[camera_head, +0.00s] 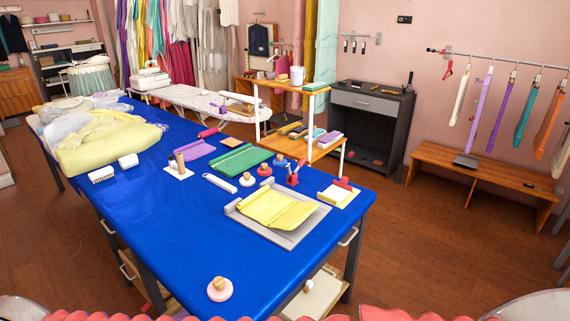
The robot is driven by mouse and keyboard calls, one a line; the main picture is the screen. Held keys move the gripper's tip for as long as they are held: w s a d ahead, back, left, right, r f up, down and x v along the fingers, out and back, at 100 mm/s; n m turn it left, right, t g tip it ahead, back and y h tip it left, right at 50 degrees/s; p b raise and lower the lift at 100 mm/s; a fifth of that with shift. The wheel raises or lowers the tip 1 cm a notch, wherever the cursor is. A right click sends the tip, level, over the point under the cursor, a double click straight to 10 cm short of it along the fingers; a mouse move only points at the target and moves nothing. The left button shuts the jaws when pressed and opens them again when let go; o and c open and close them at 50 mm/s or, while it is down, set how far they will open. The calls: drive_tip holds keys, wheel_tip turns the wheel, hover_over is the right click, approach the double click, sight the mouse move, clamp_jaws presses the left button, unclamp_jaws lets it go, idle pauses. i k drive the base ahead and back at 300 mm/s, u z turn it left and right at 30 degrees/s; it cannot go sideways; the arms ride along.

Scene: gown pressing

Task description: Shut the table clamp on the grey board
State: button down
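The grey board (308,228) lies flat on the blue-covered table (190,245), near its right edge. A folded yellow cloth (277,208) lies on the board and covers much of it. A raised grey strip (236,210) runs at the board's left side. A small red upright item (293,178) stands just behind the board. Another red piece (343,184) sits on a white and yellow block (336,196) at the table's right edge. I cannot tell which of these is the table clamp, or whether it is open. My gripper is not in view.
A pink disc with a wooden knob (219,289) stands near the table's front. Several small tools, a green cloth (240,159) and a purple cloth (194,149) lie behind the board. Yellow fabric (105,145) heaps at the far left. The table's middle left is clear.

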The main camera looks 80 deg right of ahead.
sight(302, 162)
drive_tip(key=u, duration=0.35)
drive_tip(key=k, duration=1.75)
drive_tip(key=z, duration=2.5)
